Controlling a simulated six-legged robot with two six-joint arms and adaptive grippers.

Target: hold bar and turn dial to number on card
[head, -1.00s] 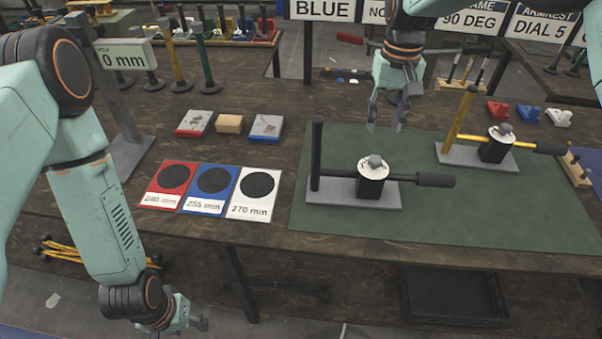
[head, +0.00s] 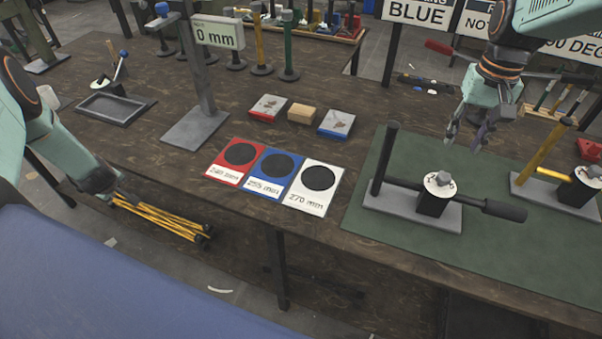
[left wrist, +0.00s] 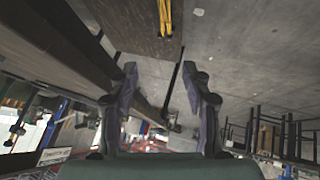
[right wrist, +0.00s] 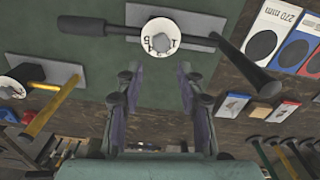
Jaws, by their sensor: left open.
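The black press stands on a grey plate (head: 400,212) on the green mat. It has an upright black post (head: 385,158), a horizontal black bar (head: 490,207) and a white numbered dial (head: 439,184) with a grey knob. The dial also shows in the right wrist view (right wrist: 160,38); its setting is hard to read. My right gripper (head: 464,142) is open and empty, above and behind the dial, apart from it. No dial number card is in the head view.
A yellow-barred press (head: 551,152) stands at the right. Red, blue and white cards (head: 270,175) lie left of the mat, with small blocks (head: 302,114) behind. A 0 mm sign (head: 218,33) stands on a post. Yellow rods (head: 165,218) lie below the table's left side.

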